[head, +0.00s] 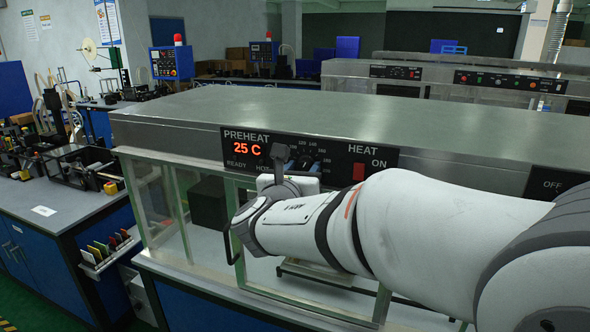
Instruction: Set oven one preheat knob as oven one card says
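The oven's black control panel (328,157) faces me, with PREHEAT, a red "25 C" display (247,150), READY and HOT labels, and a numbered dial. The preheat knob (305,163) is at the dial's centre, partly hidden by my gripper; its setting cannot be read. My gripper (288,158) is in front of the dial, its dark end close to the knob. Contact and finger opening cannot be made out. No readable oven one card shows.
A red HEAT switch (359,172) marked ON is right of the dial. A bench (60,230) with equipment stands left. More ovens (450,75) stand behind.

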